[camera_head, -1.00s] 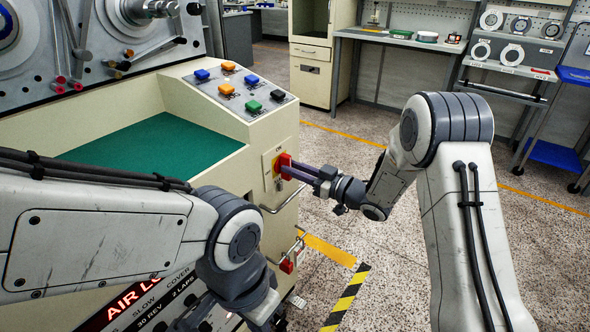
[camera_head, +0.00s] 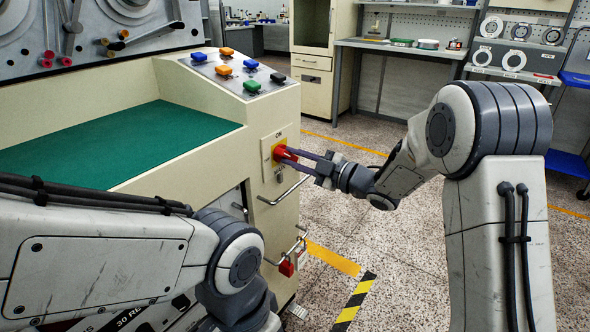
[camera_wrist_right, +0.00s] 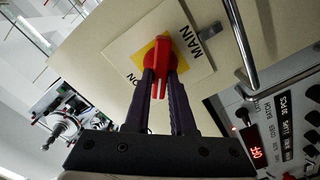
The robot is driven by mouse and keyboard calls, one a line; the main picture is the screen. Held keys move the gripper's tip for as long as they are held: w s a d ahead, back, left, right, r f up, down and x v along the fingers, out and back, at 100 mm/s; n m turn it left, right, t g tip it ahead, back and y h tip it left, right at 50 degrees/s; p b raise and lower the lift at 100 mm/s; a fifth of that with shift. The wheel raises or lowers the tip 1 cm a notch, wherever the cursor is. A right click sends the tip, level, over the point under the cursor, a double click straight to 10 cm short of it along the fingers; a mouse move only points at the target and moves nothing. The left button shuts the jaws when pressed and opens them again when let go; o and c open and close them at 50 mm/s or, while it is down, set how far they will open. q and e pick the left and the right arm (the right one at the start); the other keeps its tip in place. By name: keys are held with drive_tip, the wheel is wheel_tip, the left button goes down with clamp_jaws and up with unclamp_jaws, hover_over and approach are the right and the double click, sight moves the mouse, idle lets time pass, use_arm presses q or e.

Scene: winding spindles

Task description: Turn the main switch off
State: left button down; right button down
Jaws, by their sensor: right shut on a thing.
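The main switch is a red rotary handle (camera_head: 283,153) on a yellow square and a pale plate, on the cream machine's front side. My right gripper (camera_head: 294,156) is shut on this handle. In the right wrist view, the red handle (camera_wrist_right: 162,47) sits between the two dark fingers (camera_wrist_right: 160,82), which are on either side of its grip. The plate there reads "MAIN" and "ON"; part of the plate is hidden. My left arm crosses the lower left of the head view, and its gripper is out of the picture.
A metal bar handle (camera_head: 285,190) projects just below the switch. A red padlock (camera_head: 286,268) hangs lower down. Coloured push buttons (camera_head: 251,86) are on the sloped panel above. The green work surface (camera_head: 110,143) lies left. Floor to the right is open.

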drive_tip(key=n+b, duration=0.2)
drive_tip(key=b, duration=0.1)
drive_tip(key=f+n+b, duration=0.1)
drive_tip(key=n+b, duration=0.2)
drive_tip(key=shift+s+a, duration=0.1)
drive_tip(key=shift+s, duration=0.05)
drive_tip(key=shift+r+n+b, duration=0.1)
drive_tip(key=shift+n+b, duration=1.4)
drive_tip(key=shift+b, duration=0.1)
drive_tip(key=c, duration=0.8)
unclamp_jaws()
drive_tip(key=shift+r, duration=0.1)
drive_tip(key=shift+o, duration=0.2)
drive_tip(key=p+v, duration=0.2)
drive_tip(key=v, duration=0.8)
drive_tip(key=shift+s+d, duration=0.15)
drive_tip(key=shift+d, duration=0.05)
